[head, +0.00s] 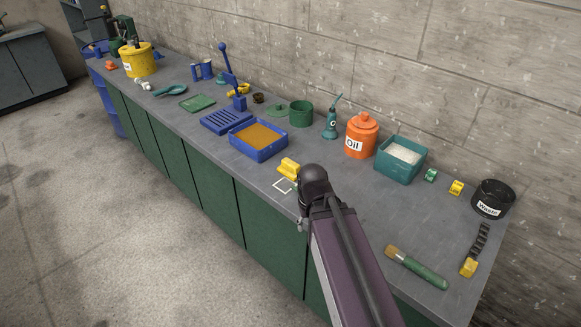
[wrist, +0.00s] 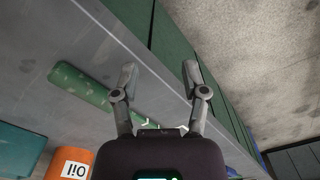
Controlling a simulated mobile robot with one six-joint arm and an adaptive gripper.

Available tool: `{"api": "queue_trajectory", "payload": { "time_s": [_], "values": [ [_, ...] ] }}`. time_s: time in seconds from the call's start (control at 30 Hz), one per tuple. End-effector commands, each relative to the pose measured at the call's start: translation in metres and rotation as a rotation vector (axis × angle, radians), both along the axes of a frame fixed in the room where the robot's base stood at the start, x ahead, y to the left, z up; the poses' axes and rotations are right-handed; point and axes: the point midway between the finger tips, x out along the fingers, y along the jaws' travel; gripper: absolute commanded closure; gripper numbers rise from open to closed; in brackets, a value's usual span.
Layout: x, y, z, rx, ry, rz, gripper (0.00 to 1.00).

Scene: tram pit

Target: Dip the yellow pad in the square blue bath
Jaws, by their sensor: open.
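The yellow pad (head: 289,167) rests on the grey bench, just left of my arm's dark joint in the head view. The square blue bath (head: 258,138) stands beyond it to the left, with a flat amber-brown fill inside. My gripper (wrist: 160,75) is open, with nothing between its two fingers in the wrist view. It is over the bench's front edge, and my arm mostly hides it in the head view.
A white square outline (head: 283,185) is marked beside the pad. A blue slatted rack (head: 226,121) adjoins the bath. An orange oil jar (head: 361,137) and a teal tray (head: 397,171) stand right. A green-handled brush (head: 420,270) lies near the front edge.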

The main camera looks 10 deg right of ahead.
Motion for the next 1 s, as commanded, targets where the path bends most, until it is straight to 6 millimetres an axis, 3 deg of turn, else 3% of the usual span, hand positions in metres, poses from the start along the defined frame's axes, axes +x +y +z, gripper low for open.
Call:
{"api": "queue_trajectory", "payload": {
  "time_s": [0.17,0.27,0.47,0.67,1.0],
  "values": [
    [0.000,0.000,0.000,0.000,0.000,0.000,0.43],
    [0.002,0.000,0.001,0.000,0.000,0.002,0.14],
    [0.025,0.000,0.012,0.000,0.000,0.042,0.14],
    [0.087,-0.002,0.040,0.000,0.000,0.158,0.14],
    [0.227,-0.001,0.098,0.001,-0.001,0.456,0.14]
  ]
}}
